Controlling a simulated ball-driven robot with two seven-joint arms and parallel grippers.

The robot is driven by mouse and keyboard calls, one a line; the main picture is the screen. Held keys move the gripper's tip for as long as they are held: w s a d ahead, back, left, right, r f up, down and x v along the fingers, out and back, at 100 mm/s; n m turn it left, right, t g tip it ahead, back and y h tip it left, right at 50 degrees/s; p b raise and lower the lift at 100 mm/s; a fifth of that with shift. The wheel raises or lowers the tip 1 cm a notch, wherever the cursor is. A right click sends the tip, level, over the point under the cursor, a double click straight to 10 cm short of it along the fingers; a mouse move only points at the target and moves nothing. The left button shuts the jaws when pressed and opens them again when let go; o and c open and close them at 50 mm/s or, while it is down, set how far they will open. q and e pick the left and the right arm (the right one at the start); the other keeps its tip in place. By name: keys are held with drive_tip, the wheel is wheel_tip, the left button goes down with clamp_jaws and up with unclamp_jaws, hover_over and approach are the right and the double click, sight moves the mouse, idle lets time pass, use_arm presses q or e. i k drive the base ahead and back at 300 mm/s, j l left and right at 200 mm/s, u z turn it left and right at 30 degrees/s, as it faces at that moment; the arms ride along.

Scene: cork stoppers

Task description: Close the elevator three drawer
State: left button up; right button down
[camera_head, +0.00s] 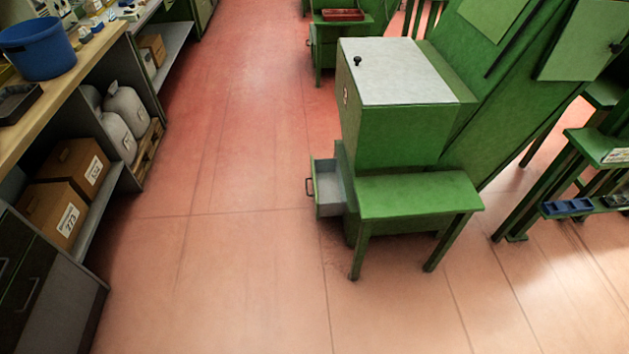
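A green elevator machine (404,135) stands right of the middle, with a grey lid (395,72) and a round numbered sign on its left side, too small to read surely. Low on that left side a drawer (328,188) is pulled out to the left. Its grey inside shows and seems empty. A dark handle (310,187) is on its front. A green bench (418,194) stands against the machine, just right of the drawer. Neither of my grippers is in view.
The red floor (225,200) between is clear. Another green machine with a red tray (343,14) stands behind.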

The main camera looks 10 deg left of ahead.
sight(325, 186)
drive_tip(key=k+j, duration=0.15)
drive_tip(key=j, duration=0.2)
drive_tip(key=k+j+z, duration=0.1)
drive_tip(key=j, duration=0.2)
drive_tip(key=k+j, duration=0.2)
drive_tip(key=j, duration=0.15)
drive_tip(key=i+j+z, duration=0.15)
drive_tip(key=z, duration=0.3)
drive_tip(key=i+j+z, duration=0.25)
drive_tip(key=z, duration=0.15)
drive_tip(key=i+j+z, duration=0.1)
drive_tip(key=j, duration=0.2)
drive_tip(key=i+j, duration=0.2)
drive_tip(key=j, duration=0.15)
drive_tip(key=i+j+z, duration=0.15)
drive_tip(key=j, duration=0.2)
drive_tip(key=i+j, duration=0.15)
drive_tip(key=j, duration=0.2)
drive_tip(key=i+j+z, duration=0.15)
drive_tip(key=j, duration=0.15)
drive_tip(key=i+j, duration=0.15)
drive_tip(key=j, duration=0.25)
drive_tip(key=i+j, duration=0.15)
drive_tip(key=j, duration=0.25)
drive_tip(key=i+j, duration=0.15)
drive_tip(key=j, duration=0.25)
drive_tip(key=i+j, duration=0.15)
drive_tip(key=j, duration=0.25)
drive_tip(key=z, duration=0.05)
